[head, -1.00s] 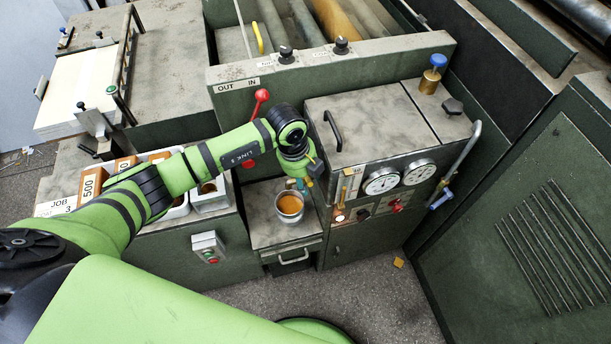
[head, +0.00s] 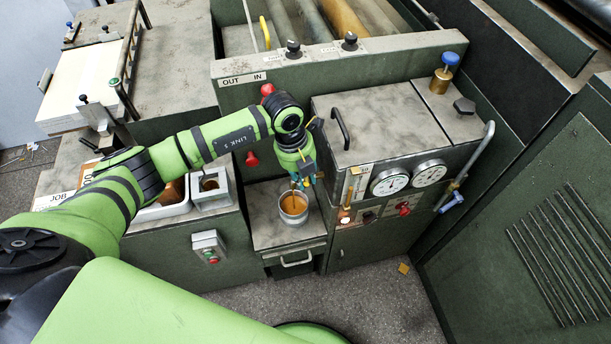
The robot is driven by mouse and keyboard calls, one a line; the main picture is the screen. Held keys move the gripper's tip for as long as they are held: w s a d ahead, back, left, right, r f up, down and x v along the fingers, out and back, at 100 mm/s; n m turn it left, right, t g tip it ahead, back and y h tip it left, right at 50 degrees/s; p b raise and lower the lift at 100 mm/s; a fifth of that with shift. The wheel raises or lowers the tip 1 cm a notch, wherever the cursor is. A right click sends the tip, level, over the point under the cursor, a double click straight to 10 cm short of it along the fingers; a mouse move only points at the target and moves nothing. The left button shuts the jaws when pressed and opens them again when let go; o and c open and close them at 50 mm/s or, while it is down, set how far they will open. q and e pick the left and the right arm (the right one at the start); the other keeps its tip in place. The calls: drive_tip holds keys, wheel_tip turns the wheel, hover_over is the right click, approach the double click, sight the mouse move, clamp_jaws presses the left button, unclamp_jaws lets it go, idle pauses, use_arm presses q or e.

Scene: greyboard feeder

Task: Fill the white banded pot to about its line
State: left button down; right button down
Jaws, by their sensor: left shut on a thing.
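The pale banded pot (head: 294,219) stands upright on a grey shelf at the front of the machine, with orange-brown liquid (head: 294,204) inside. I cannot make out its line, so I cannot tell the level against it. My left gripper (head: 303,182) points down just above the pot's back rim, close to the machine's front. It is shut on a small part, perhaps a tap handle, mostly hidden by the fingers and wrist. Small blue and yellow bits show around the fingers. My right gripper is out of view.
Right of the pot, the machine's front carries two gauges (head: 390,181), a red knob (head: 404,209) and a blue-handled valve (head: 452,203). A metal container (head: 209,196) and a white tray stand left. A button box (head: 209,247) hangs below. A drawer handle (head: 296,262) protrudes under the shelf.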

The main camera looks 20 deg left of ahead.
use_arm(q)
drive_tip(key=c, duration=1.1)
unclamp_jaws()
drive_tip(key=r, duration=0.4)
drive_tip(key=a+r, duration=0.1)
drive_tip(key=r, duration=0.3)
drive_tip(key=a+r, duration=0.1)
drive_tip(key=r, duration=0.3)
drive_tip(key=shift+s, duration=0.35)
